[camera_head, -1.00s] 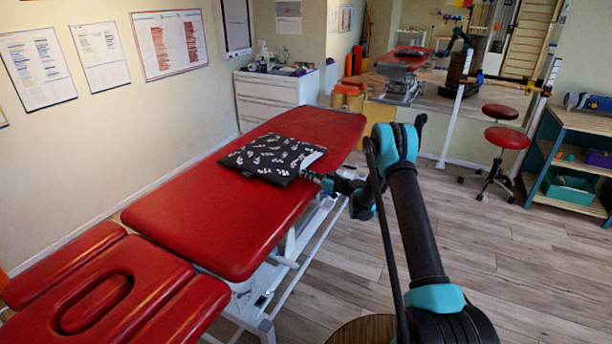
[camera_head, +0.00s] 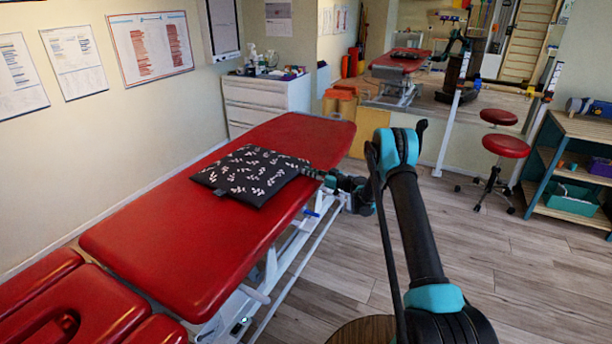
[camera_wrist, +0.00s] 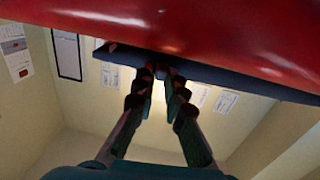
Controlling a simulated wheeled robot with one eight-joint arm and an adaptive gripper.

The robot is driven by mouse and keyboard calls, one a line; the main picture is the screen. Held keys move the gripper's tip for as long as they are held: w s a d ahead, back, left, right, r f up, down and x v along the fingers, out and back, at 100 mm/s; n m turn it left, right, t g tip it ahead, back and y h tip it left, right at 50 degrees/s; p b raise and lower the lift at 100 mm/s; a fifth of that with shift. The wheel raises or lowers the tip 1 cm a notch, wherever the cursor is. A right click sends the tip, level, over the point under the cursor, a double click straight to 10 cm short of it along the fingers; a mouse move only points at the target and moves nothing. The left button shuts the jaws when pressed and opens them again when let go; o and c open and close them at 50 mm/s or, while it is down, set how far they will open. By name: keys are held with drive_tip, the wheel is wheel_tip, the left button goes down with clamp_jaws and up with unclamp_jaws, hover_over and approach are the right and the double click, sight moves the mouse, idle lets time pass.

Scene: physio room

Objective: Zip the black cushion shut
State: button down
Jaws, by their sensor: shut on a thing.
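The black cushion (camera_head: 252,178) with a white leaf pattern lies flat on the red treatment table. Its right edge looks closed, with no pale inside showing. My gripper (camera_head: 312,173) is at that right edge, close to the far right corner. In the wrist view the cushion (camera_wrist: 225,80) is a dark band along the red tabletop. There my gripper's fingertips (camera_wrist: 162,72) come together at the cushion's edge, shut on its zip. The zip pull itself is hidden between the fingertips.
The red treatment table (camera_head: 165,245) has bare surface around the cushion. A white drawer cabinet (camera_head: 262,100) stands behind it. A red stool (camera_head: 505,147) and a wooden shelf (camera_head: 575,160) stand at the right. The floor (camera_head: 480,260) right of the table is clear.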

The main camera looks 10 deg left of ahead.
drive_tip(key=shift+w+d, duration=0.25)
drive_tip(key=shift+w, duration=0.25)
drive_tip(key=c, duration=1.6)
unclamp_jaws()
drive_tip(key=shift+o, duration=0.2)
drive_tip(key=v, duration=1.2)
drive_tip(key=shift+s, duration=0.1)
drive_tip(key=shift+r, duration=0.1)
